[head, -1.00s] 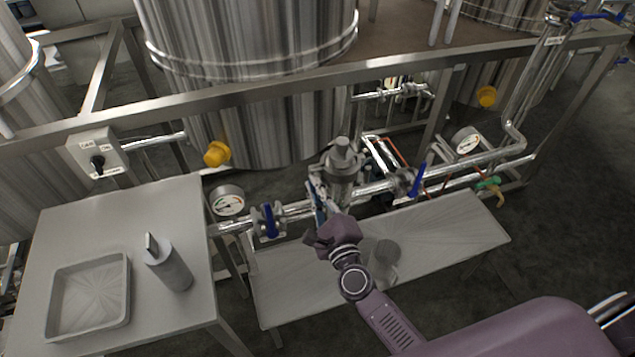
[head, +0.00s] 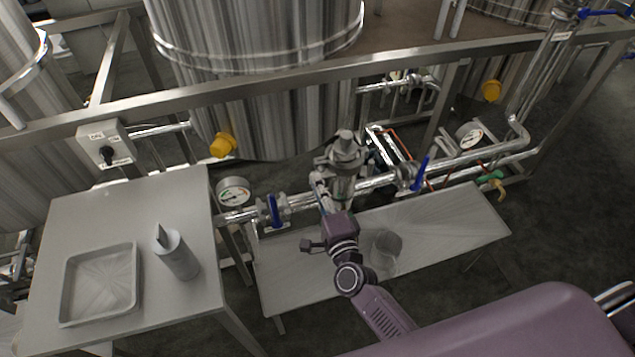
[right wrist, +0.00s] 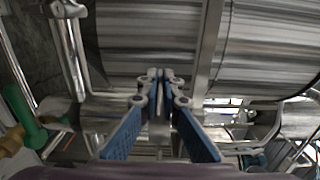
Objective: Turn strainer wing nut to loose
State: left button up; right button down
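The strainer (head: 345,160) is a grey metal body with a stubby cap, set in the pipe line below the big tank. My right gripper (head: 320,182) reaches up to its near left side. In the right wrist view the two blue-padded fingers of the right gripper (right wrist: 160,76) are drawn nearly together at the tips, with a thin grey piece between them. This fits the wing nut, but the nut itself is mostly hidden by the fingers and too small to make out clearly. My left gripper is not in view.
Blue-handled valves (head: 275,210) and (head: 420,173) flank the strainer on the pipe. A pressure gauge (head: 233,192) is at left. A low bench (head: 450,225) bears a clear beaker (head: 386,245). A side table (head: 180,200) holds a tray (head: 134,262) and a grey canister (head: 176,255).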

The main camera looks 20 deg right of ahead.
jog(key=shift+w+d+r, duration=0.15)
jog(key=shift+r, duration=0.05)
jog(key=c, duration=2.4)
grip_release()
jog(key=shift+f, duration=0.15)
jog(key=s, duration=1.2)
jog(key=shift+d, duration=0.2)
